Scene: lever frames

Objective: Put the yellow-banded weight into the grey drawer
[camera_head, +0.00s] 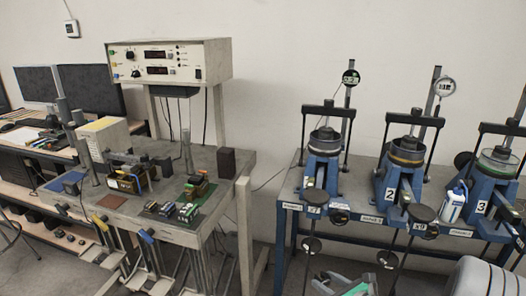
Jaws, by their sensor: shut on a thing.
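I cannot pick out the yellow-banded weight for certain. A yellowish ring (407,154) shows around the top of the blue lever frame marked 2 (390,194), but it looks like part of that frame. Dark round discs (388,259) hang below the frames, with no yellow band that I can make out. I see no grey drawer that I can name with certainty.
Lever frame 1 (316,184) and lever frame 3 (488,202) flank frame 2 on a blue bench. A white-and-blue bottle (452,205) stands between frames 2 and 3. A cluttered workbench (217,158) is at left. A grey-green object (345,285) is cut off at the bottom.

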